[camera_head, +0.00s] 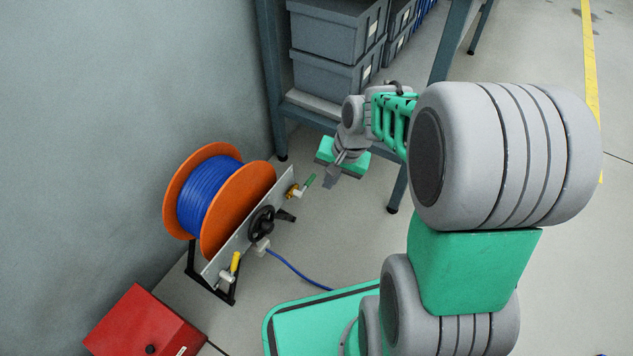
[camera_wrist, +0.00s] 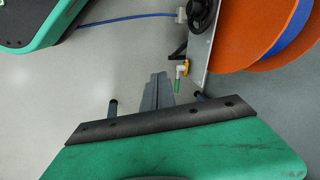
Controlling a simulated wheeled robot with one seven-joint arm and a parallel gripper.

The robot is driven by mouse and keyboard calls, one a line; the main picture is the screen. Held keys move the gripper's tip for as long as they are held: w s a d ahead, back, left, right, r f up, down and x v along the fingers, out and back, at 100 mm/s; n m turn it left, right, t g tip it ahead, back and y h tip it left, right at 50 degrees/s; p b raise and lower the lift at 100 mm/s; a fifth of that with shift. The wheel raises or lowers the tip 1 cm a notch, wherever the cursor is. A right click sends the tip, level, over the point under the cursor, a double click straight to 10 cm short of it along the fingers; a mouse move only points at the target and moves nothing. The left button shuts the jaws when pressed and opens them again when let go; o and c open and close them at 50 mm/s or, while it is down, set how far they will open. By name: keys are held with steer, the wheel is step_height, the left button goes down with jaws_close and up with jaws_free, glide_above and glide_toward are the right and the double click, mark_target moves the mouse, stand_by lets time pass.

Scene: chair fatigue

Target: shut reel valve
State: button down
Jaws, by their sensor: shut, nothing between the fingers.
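The hose reel has orange flanges (camera_head: 239,205) and a blue hose, and stands on a black frame by the wall. A metal plate on its side carries a brass and white valve with a green lever (camera_head: 309,181) at the far end. A second valve with a yellow lever (camera_head: 236,261) is at the near end. My gripper (camera_head: 329,183) is shut and empty, just right of the green lever. In the wrist view, the fingers (camera_wrist: 158,77) are just left of the green lever (camera_wrist: 177,86) and appear apart from it. The yellow lever is out of that view.
A black handwheel (camera_head: 262,221) sits mid-plate between the valves. A blue hose (camera_head: 298,271) runs along the floor to my base. A red box (camera_head: 145,324) stands at lower left. A shelf rack with grey bins (camera_head: 333,70) stands behind my gripper. Floor right of the reel is open.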

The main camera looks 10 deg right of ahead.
steer(key=w+d+f+m+y+p, duration=0.2)
steer(key=w+f+m, duration=0.2)
steer(key=w, duration=0.1)
steer(key=m+t+y+p, duration=0.3)
steer(key=m, duration=0.7)
glide_toward(307, 184)
steer(key=s+d+f, duration=0.1)
steer(key=d, duration=0.2)
step_height(307, 184, down, 7)
steer(key=s+d+m+t+y+p, duration=0.1)
steer(key=m+t+p, duration=0.1)
steer(key=m, duration=0.5)
steer(key=shift+s+t, duration=0.25)
steer(key=shift+t, duration=0.35)
steer(key=shift+f, duration=0.1)
steer(key=b+x, duration=0.4)
steer(key=x, duration=0.5)
steer(key=r, duration=0.2)
steer(key=w+a+r, duration=0.1)
steer(key=shift+r, duration=0.25)
steer(key=shift+a+r+p, duration=0.1)
steer(key=shift+r+p, duration=0.05)
steer(key=shift+p, duration=0.2)
